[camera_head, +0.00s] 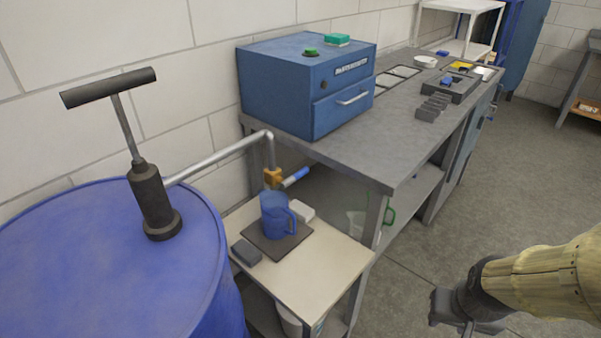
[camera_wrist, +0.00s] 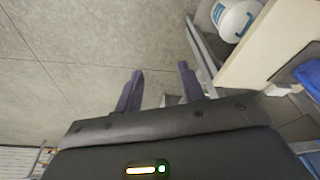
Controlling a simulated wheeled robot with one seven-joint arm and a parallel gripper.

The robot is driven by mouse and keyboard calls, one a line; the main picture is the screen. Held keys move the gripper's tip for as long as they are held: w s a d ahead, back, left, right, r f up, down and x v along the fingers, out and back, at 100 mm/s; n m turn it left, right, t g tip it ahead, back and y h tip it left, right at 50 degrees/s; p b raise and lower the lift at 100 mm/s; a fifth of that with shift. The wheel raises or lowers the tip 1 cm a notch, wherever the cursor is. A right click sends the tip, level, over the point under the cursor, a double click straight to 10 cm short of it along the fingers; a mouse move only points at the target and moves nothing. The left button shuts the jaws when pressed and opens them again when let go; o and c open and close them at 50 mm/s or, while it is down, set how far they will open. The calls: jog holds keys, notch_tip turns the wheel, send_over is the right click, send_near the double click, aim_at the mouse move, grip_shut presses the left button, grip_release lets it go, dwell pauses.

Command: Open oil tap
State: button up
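The oil tap (camera_head: 272,178) is a small brass-coloured valve at the end of a grey pipe, with a blue lever handle (camera_head: 296,176) pointing right and slightly up. A blue mug (camera_head: 274,214) stands upright below it on a dark square plate (camera_head: 262,241). The pipe runs from a hand pump (camera_head: 152,195) on a blue drum (camera_head: 60,260). My gripper (camera_head: 468,326) is at the lower right, well apart from the tap. In the wrist view my gripper (camera_wrist: 160,82) has its fingers spread and nothing between them. The tap does not show there.
The small table (camera_head: 325,262) holds the mug, with a grey block and a white block beside it. A workbench (camera_head: 400,150) with a blue box (camera_head: 300,90) stands behind. A white bucket (camera_wrist: 236,18) is under the small table. The floor (camera_head: 430,245) around my gripper is clear.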

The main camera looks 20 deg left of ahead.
aim_at(302, 172)
jog(key=w+a+f+m+t+y, duration=0.1)
jog(key=w+a+f+t+y, duration=0.15)
jog(key=w+a, duration=0.45)
jog(key=w+a+f+m+t+y, duration=0.1)
jog(key=w+a+f+t+y, duration=0.15)
jog(key=w+a, duration=0.4)
jog(key=w+a+r+m+t+y, duration=0.2)
jog(key=a+r+m+t+y, duration=0.1)
jog(key=a, duration=0.3)
jog(key=w+a+r+m+t+y+b, duration=0.1)
jog(key=w+a+r+m+t+y, duration=0.1)
jog(key=a+m+y, duration=0.3)
jog(key=a+r+t+y, duration=0.1)
jog(key=a, duration=0.1)
jog(key=shift+a+t, duration=0.3)
jog(key=shift+w+r, duration=0.1)
jog(key=shift+b+x, duration=0.45)
jog(key=shift+x, duration=8.25)
jog(key=shift+a+r, duration=0.1)
